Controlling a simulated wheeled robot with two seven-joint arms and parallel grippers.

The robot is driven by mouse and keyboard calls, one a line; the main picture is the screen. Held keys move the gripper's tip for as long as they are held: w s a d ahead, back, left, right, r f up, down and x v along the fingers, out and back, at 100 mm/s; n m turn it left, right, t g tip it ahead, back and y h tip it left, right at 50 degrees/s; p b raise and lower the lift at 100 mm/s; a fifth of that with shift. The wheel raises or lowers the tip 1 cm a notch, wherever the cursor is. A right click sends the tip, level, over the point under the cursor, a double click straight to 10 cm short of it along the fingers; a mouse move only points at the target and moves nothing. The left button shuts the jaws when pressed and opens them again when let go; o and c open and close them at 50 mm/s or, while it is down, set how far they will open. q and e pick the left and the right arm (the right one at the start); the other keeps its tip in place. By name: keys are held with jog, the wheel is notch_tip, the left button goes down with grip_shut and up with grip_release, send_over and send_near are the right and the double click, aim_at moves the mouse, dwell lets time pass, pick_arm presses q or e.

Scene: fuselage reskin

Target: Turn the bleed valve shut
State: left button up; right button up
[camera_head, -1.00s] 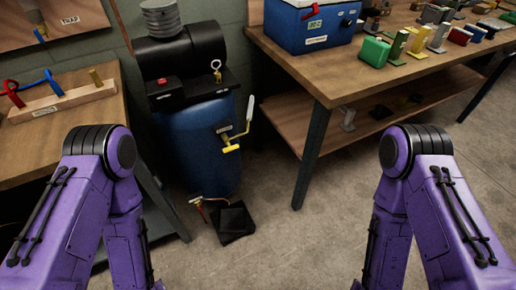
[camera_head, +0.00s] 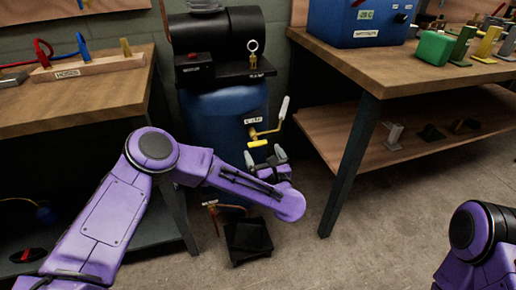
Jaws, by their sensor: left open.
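A blue tank (camera_head: 222,112) with a black motor on top stands against the wall. A yellow valve (camera_head: 263,133) with a pale lever handle (camera_head: 284,108) sticks out on its right side, below a small label; the lever points up and slightly right. A smaller valve with a red handle (camera_head: 214,220) sits low by the tank's foot, beside another label. Neither label is readable, so I cannot tell which is the bleed valve. My left gripper (camera_head: 266,157) is open and appears just below the yellow valve, pointing up; contact is not visible. My right gripper is out of view.
A black box (camera_head: 247,240) lies on the floor before the tank. A workbench (camera_head: 400,70) with a blue box (camera_head: 350,22) stands right, with a lower shelf. A left bench (camera_head: 100,95) holds a hook rack (camera_head: 85,68). Floor at centre right is clear.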

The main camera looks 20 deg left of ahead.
aim_at(260, 145)
pick_arm(q)
jog(key=x, duration=0.6)
jog(key=shift+w+a, duration=0.1)
jog(key=shift+w, duration=0.05)
jog(key=c, duration=1.1)
jog(key=shift+o, duration=0.3)
jog(key=shift+m, duration=0.3)
jog(key=m, duration=0.4)
jog(key=m+p, duration=0.1)
jog(key=m, duration=0.3)
jog(key=shift+m, duration=0.4)
jog(key=m, duration=0.2)
jog(key=m+p, duration=0.1)
jog(key=m, duration=0.1)
jog(key=shift+w+d+m+p, duration=0.1)
jog(key=shift+d+m+p, duration=0.1)
jog(key=shift+m+p, duration=0.1)
jog(key=shift+f+m+p, duration=0.2)
jog(key=shift+m+p, duration=0.2)
jog(key=shift+m, duration=1.7)
